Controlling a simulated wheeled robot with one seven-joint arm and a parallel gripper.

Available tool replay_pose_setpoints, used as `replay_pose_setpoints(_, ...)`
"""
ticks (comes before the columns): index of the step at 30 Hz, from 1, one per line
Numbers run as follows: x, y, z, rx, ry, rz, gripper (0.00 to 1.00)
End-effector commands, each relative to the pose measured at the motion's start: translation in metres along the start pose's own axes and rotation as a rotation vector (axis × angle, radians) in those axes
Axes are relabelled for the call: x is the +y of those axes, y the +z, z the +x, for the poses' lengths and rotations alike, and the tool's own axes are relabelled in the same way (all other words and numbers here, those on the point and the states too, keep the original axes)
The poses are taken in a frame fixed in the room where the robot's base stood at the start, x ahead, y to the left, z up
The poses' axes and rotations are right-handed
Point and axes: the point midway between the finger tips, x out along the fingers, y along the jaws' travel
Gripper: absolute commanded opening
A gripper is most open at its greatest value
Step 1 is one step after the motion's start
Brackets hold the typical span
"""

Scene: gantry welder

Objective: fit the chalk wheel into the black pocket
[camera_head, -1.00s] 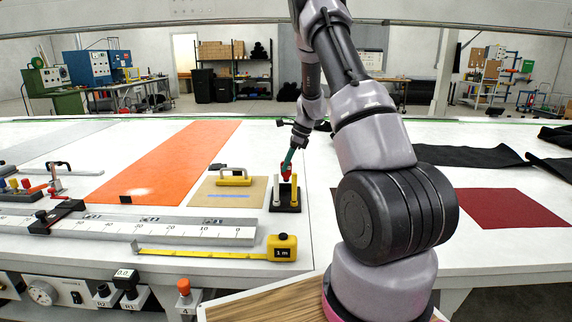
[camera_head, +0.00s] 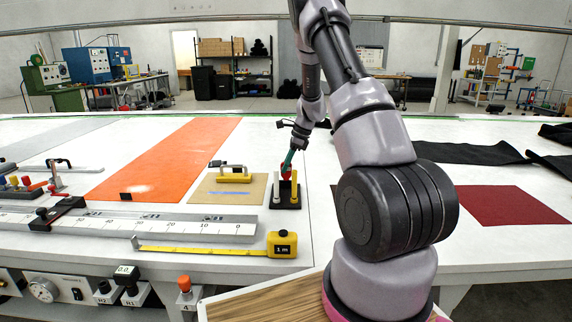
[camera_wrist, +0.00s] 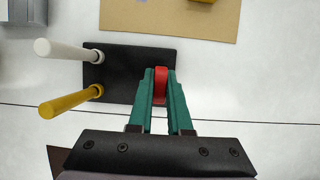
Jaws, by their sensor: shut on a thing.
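The chalk wheel is a small red disc (camera_wrist: 160,84), held on edge between the green fingers of my gripper (camera_wrist: 160,97) in the wrist view. In the head view the red wheel (camera_head: 286,171) and gripper (camera_head: 288,163) are at the black block (camera_head: 286,206). The black block (camera_wrist: 125,78) carries an upright white stick (camera_wrist: 70,50) and yellow stick (camera_wrist: 72,100) at its left in the wrist view. The wheel is over its right end. The fingers and wheel hide that end, so I cannot see the pocket opening or tell whether the wheel touches it.
A cardboard sheet (camera_head: 206,198) with a yellow-based tool (camera_head: 234,179) lies left of the block. A yellow tape measure (camera_head: 283,245) and a steel ruler (camera_head: 180,228) lie in front. White table is bare just right of the block.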

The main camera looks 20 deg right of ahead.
Motion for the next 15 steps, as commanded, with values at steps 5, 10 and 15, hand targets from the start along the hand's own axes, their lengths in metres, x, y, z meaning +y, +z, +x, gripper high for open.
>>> replay_pose_setpoints(5,0.000,-0.002,0.004,0.000,0.000,0.000,0.00)
replay_pose_setpoints(10,0.000,-0.004,0.008,0.000,0.000,0.000,0.00)
replay_pose_setpoints(15,0.000,-0.005,0.012,0.000,0.001,0.001,0.00)
